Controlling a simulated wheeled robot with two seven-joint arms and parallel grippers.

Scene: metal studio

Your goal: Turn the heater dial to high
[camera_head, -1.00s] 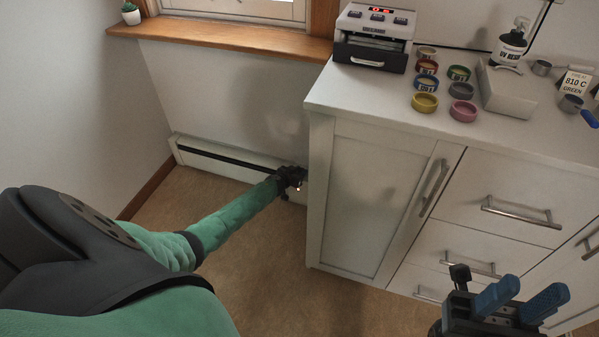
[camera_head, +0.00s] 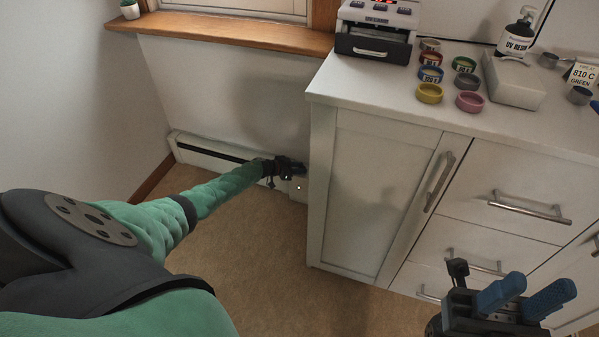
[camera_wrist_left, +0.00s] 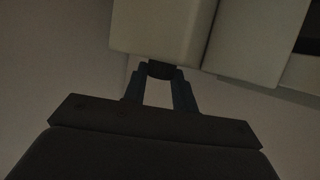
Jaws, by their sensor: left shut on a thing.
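The heater (camera_head: 222,156) is a low white baseboard unit along the wall under the window. My left gripper (camera_head: 298,168) reaches down to that right end. In the left wrist view its two fingers (camera_wrist_left: 160,82) are shut on a small dark round knob, the dial (camera_wrist_left: 160,70), under the heater's pale end box (camera_wrist_left: 160,28). The dial's marks and setting cannot be read. My right gripper (camera_head: 527,297) is at the lower right, with its two blue fingers apart and nothing between them.
A white cabinet (camera_head: 375,200) with metal handles stands close to the right of my left gripper. On its top are a small machine (camera_head: 376,30), several coloured jars (camera_head: 429,93), a pale box (camera_head: 512,82) and a resin bottle (camera_head: 517,32). The floor (camera_head: 255,235) in front is clear.

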